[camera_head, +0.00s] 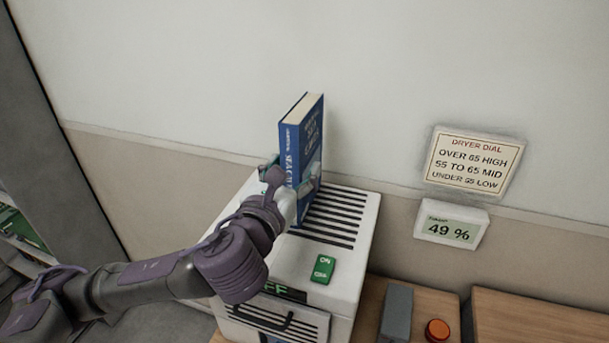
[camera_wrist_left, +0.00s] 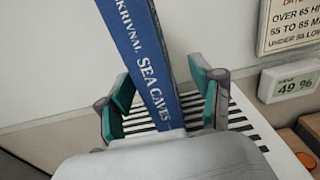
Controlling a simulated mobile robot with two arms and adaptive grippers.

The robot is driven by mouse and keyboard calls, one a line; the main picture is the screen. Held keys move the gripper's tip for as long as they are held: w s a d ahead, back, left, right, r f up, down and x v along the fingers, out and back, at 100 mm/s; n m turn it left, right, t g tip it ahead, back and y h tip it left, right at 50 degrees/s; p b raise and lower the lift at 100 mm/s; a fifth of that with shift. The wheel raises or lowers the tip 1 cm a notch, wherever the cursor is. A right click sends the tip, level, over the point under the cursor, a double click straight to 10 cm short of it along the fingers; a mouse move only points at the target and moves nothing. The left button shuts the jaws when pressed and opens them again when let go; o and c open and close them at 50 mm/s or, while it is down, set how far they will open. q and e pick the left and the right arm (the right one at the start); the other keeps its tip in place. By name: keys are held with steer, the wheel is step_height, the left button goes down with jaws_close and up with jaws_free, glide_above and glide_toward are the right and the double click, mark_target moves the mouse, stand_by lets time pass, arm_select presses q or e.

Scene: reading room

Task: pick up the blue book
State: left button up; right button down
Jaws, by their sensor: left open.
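The blue book (camera_head: 309,142) stands upright on the slotted top of a white dryer box (camera_head: 341,277). Its spine, lettered "SEA CAVES", faces my left arm. In the left wrist view the spine of the blue book (camera_wrist_left: 143,50) rises between the two green-padded fingers. My left gripper (camera_head: 291,178) is at the lower part of the book, and it also shows in the left wrist view (camera_wrist_left: 163,103). It is open, with one finger on each side of the book and a visible gap at each side. The book's foot is partly hidden by the gripper. My right gripper is not in view.
A green ON/OFF switch (camera_head: 323,269) is on the box top. A wall sign (camera_head: 474,161) and a display reading 49 % (camera_head: 450,226) are at the right. A grey block (camera_head: 396,313) and an orange button (camera_head: 437,330) sit on the wooden surface. The wall is close behind the book.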

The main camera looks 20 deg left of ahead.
arm_select(q)
steer(key=shift+w+r, duration=0.3)
steer(key=shift+w, duration=0.35)
steer(key=shift+w+a, duration=0.1)
steer(key=shift+w, duration=0.05)
steer(key=w+p, duration=0.1)
steer(key=w, duration=0.1)
steer(key=w+p, duration=0.1)
steer(key=w, duration=0.1)
steer(key=shift+w+a+f, duration=0.15)
steer(key=shift+w+f, duration=0.05)
steer(key=shift+w, duration=0.2)
steer(key=shift+c, duration=0.6)
jaws_close()
steer(key=shift+w+r, duration=0.1)
steer(key=shift+r, duration=0.05)
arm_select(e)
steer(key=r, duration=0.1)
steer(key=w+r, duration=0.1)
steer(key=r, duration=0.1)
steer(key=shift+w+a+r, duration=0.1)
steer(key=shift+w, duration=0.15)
